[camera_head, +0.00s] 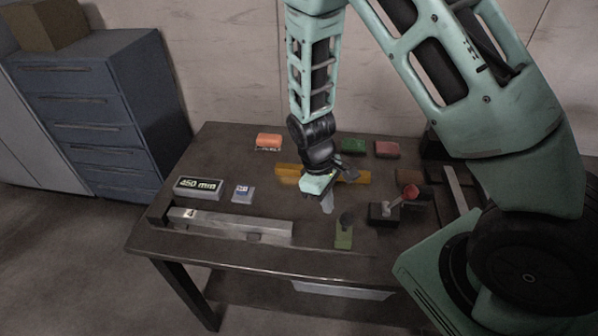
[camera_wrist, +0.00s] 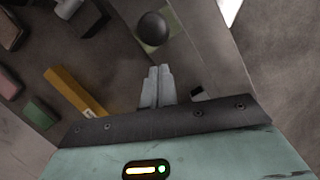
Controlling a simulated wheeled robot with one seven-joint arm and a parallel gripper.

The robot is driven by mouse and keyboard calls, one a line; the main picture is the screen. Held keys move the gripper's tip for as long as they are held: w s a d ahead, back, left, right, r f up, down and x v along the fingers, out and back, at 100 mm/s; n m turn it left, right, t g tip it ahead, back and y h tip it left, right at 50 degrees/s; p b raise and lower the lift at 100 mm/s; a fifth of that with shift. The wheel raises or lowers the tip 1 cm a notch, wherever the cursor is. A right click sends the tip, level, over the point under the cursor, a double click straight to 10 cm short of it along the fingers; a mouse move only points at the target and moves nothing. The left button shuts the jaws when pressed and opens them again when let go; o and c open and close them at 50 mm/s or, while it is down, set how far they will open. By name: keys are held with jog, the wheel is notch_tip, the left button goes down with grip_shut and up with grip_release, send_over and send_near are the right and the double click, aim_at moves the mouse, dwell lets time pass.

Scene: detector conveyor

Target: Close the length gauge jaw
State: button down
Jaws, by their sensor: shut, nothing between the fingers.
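A long grey rail (camera_head: 235,225), which looks like the length gauge, lies along the front left of the table. A display box (camera_head: 198,187) behind it reads 450 mm. A green block with a black knob (camera_head: 345,226), apparently the gauge's jaw, stands to the right of the rail's end with a gap between. My gripper (camera_head: 327,207) is shut and empty above the table, behind and left of the knob. It also shows in the wrist view (camera_wrist: 159,72).
A yellow bar (camera_head: 288,169) lies behind my gripper. A dark box with a red-knobbed lever (camera_head: 384,212) stands right of the green block. A small white-and-blue box (camera_head: 243,194) is near the display.

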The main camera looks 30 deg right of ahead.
jog(key=w+a+b+v, duration=0.1)
jog(key=w+b+v, duration=0.1)
jog(key=v, duration=0.8)
jog(key=s+a+r+t+y, duration=0.1)
jog(key=s+a+r, duration=0.4)
jog(key=s, duration=0.4)
jog(key=s+a+r+n+t+y, duration=0.1)
jog(key=s+a+r, duration=0.4)
jog(key=s+a, duration=0.3)
jog(key=shift+s+a+n, duration=0.3)
jog(key=shift+s, duration=0.8)
